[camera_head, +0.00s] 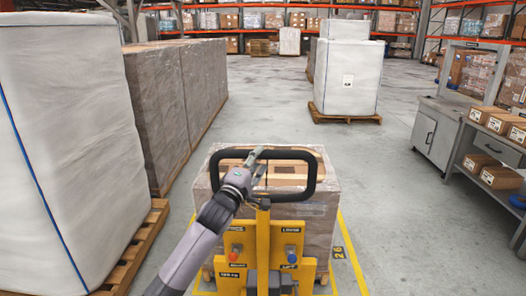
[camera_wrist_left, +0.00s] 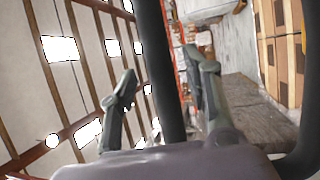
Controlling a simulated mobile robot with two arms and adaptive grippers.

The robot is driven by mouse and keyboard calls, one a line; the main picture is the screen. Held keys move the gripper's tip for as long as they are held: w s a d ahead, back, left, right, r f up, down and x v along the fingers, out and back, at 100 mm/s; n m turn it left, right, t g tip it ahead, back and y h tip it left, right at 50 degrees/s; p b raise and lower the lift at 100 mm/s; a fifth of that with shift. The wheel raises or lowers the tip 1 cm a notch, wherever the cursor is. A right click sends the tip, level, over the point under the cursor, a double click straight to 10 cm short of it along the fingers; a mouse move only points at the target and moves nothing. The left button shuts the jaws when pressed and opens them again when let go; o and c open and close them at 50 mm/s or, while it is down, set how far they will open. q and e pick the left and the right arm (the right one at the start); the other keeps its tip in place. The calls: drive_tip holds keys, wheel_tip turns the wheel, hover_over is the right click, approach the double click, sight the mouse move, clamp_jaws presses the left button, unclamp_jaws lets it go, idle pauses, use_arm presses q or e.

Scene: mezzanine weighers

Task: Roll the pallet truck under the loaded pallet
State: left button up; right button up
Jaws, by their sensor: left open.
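The yellow pallet truck (camera_head: 262,240) stands at the bottom centre of the head view, with orange and blue knobs on its panel. Its black loop handle (camera_head: 310,176) rises above it; a bar of the handle (camera_wrist_left: 166,80) also shows in the left wrist view. The loaded pallet (camera_head: 322,212), a wrapped stack of brown cartons, is directly beyond the truck. The truck's forks are hidden. My left gripper (camera_head: 256,158) is at the handle's top bar. It is open, with one finger on each side of the bar (camera_wrist_left: 162,95). My right gripper is not in view.
Yellow floor lines (camera_head: 353,255) border the loaded pallet. White and grey wrapped loads (camera_head: 62,130) stand close on the left. A white wrapped load (camera_head: 347,85) stands farther back. A grey workbench (camera_head: 436,130) with boxes is at right. The floor between (camera_head: 385,190) is clear.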

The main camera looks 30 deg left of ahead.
sight(260, 158)
use_arm(q)
drive_tip(key=shift+x, duration=1.9)
drive_tip(key=shift+c, duration=0.3)
clamp_jaws()
